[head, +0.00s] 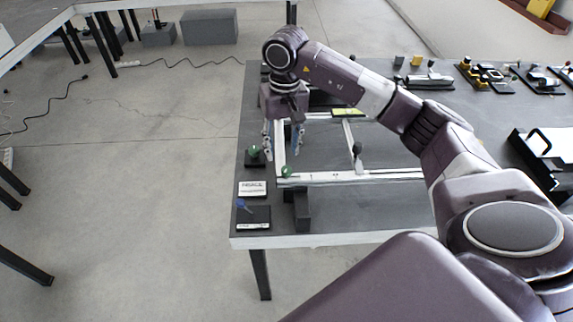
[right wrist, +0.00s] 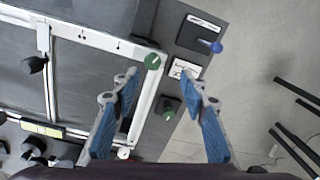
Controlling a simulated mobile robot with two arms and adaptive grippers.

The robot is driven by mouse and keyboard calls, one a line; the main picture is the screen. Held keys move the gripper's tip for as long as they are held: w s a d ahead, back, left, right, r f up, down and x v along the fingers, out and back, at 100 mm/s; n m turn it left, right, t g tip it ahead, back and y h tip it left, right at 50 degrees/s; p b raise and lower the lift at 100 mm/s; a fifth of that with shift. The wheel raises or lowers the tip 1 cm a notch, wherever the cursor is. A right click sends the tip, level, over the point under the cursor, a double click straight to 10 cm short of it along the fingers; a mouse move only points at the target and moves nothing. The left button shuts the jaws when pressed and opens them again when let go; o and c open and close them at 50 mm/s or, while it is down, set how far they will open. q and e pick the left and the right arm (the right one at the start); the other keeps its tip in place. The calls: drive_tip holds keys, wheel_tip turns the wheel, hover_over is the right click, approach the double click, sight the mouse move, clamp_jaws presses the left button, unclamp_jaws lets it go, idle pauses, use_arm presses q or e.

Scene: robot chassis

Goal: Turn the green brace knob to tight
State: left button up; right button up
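One round green knob (head: 286,171) sits at the near left corner of a white frame (head: 350,177); it also shows in the right wrist view (right wrist: 152,61). A second green knob (head: 254,149) stands on a small black base beside the frame, and in the right wrist view it (right wrist: 170,103) lies between the fingers. I cannot tell by sight which one is the brace knob. My right gripper (head: 283,153) is open and empty, pointing down above the frame corner, apart from both knobs (right wrist: 162,76). My left gripper is out of view.
A white label card (head: 252,188) and a black plate with a blue knob (head: 240,204) lie near the table's left corner. A black upright handle (head: 357,150) stands on the frame. Several tools lie along the table's far right. Open floor is left of the table.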

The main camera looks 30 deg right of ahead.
sight(287, 169)
drive_tip(key=shift+s+d, duration=0.1)
drive_tip(key=shift+d, duration=0.45)
drive_tip(key=shift+f, duration=0.25)
wheel_tip(287, 169, down, 6)
drive_tip(key=shift+f+p, duration=0.1)
drive_tip(key=shift+p, duration=1.05)
drive_tip(key=shift+f, duration=0.45)
drive_tip(key=shift+c, duration=0.3)
clamp_jaws()
